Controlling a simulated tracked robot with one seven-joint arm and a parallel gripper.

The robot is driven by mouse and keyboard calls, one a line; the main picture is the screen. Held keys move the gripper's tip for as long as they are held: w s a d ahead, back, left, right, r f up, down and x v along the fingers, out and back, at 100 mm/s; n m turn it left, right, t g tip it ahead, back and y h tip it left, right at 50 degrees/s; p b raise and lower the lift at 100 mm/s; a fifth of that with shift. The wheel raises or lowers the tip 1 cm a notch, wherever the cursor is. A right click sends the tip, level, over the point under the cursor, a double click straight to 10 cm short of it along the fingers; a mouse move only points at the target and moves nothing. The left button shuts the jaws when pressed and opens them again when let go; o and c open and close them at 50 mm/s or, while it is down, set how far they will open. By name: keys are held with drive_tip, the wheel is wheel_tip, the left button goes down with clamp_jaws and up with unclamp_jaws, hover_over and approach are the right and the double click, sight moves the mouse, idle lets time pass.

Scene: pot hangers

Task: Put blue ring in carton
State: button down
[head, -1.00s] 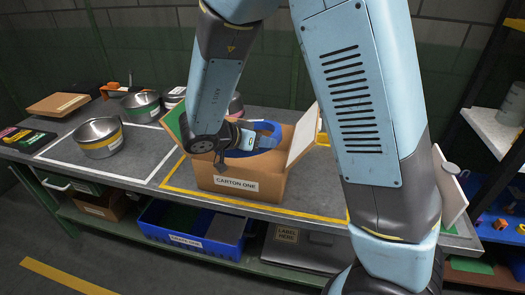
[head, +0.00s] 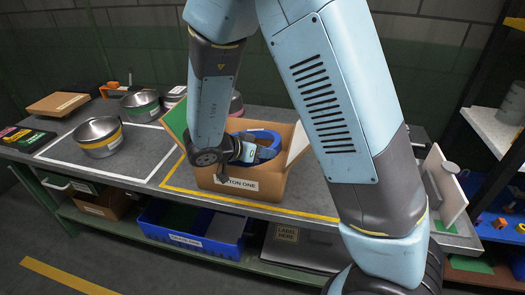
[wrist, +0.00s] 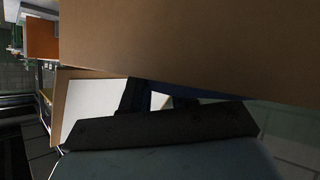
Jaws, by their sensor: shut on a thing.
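The open cardboard carton (head: 270,188), labelled "CARTON ONE", stands on the workbench with its flaps spread. The blue ring (head: 268,147) is at the carton's open top, its lower part hidden behind the front wall. My gripper (head: 249,152) comes in from the left at the carton's front rim and is shut on the ring. My wrist partly covers the carton label. In the wrist view, brown carton board (wrist: 200,45) fills the top, my gripper's dark fingers (wrist: 160,100) show below it, and a strip of blue ring (wrist: 205,92) shows between. The grip contact is mostly hidden.
A metal pot with a yellow band (head: 99,138) and a green-banded pot (head: 140,104) stand left of the carton. A blue bin (head: 190,228) sits on the lower shelf.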

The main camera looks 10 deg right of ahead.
drive_tip(key=shift+f, duration=0.2)
drive_tip(key=c, duration=0.9)
unclamp_jaws()
drive_tip(key=shift+o, duration=0.2)
